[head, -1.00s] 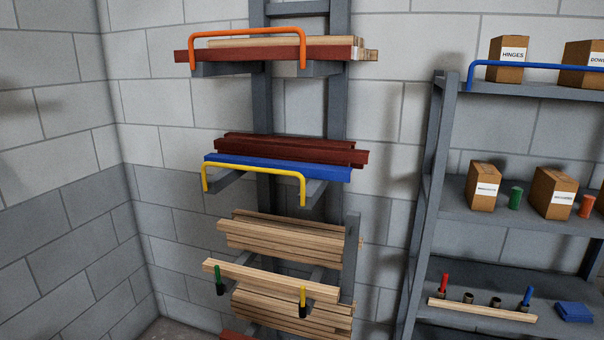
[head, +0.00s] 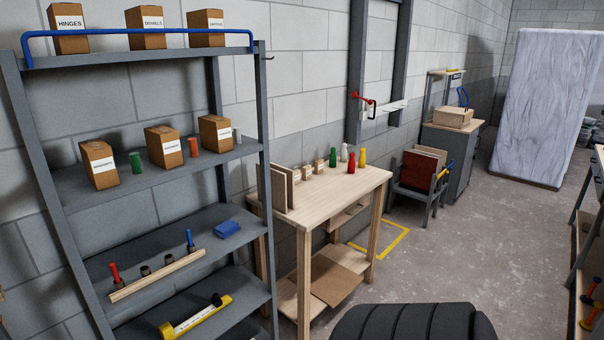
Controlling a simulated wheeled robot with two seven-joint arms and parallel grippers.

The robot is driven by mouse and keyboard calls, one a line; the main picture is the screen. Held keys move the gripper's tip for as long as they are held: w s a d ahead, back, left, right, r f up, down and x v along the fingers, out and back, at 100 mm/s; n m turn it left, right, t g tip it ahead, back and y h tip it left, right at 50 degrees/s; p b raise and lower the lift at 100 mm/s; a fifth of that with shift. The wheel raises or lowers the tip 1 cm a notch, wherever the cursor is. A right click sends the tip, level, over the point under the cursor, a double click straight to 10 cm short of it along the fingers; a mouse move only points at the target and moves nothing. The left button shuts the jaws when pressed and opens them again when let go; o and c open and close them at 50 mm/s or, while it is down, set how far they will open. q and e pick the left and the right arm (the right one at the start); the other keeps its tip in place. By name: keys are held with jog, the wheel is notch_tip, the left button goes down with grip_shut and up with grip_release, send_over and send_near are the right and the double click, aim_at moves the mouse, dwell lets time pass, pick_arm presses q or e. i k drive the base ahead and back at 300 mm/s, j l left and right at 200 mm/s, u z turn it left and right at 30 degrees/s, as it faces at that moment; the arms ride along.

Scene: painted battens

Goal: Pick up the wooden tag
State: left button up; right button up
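I cannot make out a wooden tag for certain in the head view. Several small wooden pieces (head: 307,172) stand in a row at the back of a wooden workbench (head: 345,198), but they are too small to identify. Neither of my grippers is in view.
A grey shelf rack (head: 265,190) at left holds cardboard boxes (head: 165,146), bottles and a wooden batten (head: 158,274). Coloured bottles (head: 351,160) stand on the workbench. A dark ribbed shape (head: 415,322) fills the bottom edge; I cannot tell what it is. Floor (head: 470,220) at right is open.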

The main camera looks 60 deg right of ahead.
aim_at(307, 170)
jog(key=z, duration=2.1)
jog(key=i+l+u, duration=0.25)
jog(key=i+u, duration=0.2)
